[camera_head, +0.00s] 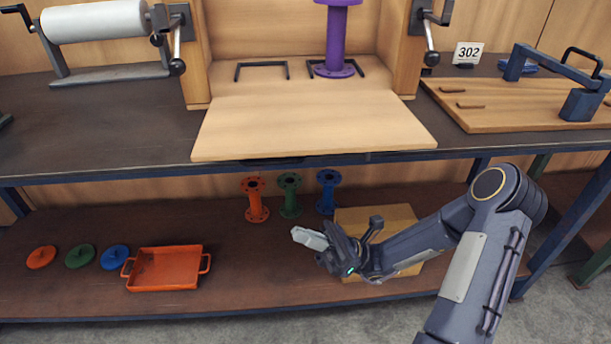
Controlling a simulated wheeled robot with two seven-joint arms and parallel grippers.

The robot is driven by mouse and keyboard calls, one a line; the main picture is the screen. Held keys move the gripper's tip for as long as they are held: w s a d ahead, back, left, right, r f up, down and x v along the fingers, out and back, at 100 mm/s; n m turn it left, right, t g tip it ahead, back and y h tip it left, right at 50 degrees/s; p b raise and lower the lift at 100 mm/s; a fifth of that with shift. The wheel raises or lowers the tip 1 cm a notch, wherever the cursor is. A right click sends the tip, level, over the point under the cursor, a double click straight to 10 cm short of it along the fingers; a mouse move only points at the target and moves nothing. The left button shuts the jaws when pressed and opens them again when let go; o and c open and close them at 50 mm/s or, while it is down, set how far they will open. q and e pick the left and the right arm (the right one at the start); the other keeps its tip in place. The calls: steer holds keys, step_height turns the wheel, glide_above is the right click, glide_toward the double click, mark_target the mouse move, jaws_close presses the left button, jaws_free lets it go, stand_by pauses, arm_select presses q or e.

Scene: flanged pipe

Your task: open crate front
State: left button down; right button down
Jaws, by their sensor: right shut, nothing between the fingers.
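The wooden crate (197,55) stands on the upper shelf. Its front panel (310,125) lies folded down flat, reaching to the shelf's front edge. Dark latches with ball-ended levers sit on the left post (178,48) and the right post (430,40); both levers hang down. My right gripper (304,238) is shut and empty, below and in front of the panel, apart from it. My left gripper is out of view.
The lower shelf (190,220) holds red (256,200), green (290,196) and blue (327,192) flanged pipes, matching discs, an orange tray (165,270), and a wooden block (400,215) partly behind my right arm. A white roll (95,20) and clamp board (500,104) flank the crate.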

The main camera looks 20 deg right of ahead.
mark_target(310, 132)
steer(key=w+d+f+m+t+h, duration=0.1)
steer(key=w+d+m+t+h, duration=0.1)
steer(key=d+m+t, duration=0.35)
steer(key=w+a+r+t, duration=0.1)
steer(key=w+a+r, duration=0.1)
steer(key=r, duration=0.3)
steer(key=w+a+r+t+b, duration=0.1)
steer(key=w+a+r+t, duration=0.1)
steer(key=a+r, duration=0.3)
steer(key=shift+w+a+r, duration=0.15)
steer(key=shift+w, duration=0.3)
steer(key=r+m+t+h+p, duration=0.1)
steer(key=r+m+p, duration=0.1)
steer(key=p, duration=0.2)
steer(key=s+r+m+t+h+p, duration=0.1)
steer(key=r+m+t+h+p, duration=0.1)
steer(key=p, duration=0.3)
steer(key=shift+a+m+h, duration=0.1)
steer(key=shift+m+h, duration=0.2)
steer(key=shift+m, duration=0.35)
steer(key=shift+f, duration=0.15)
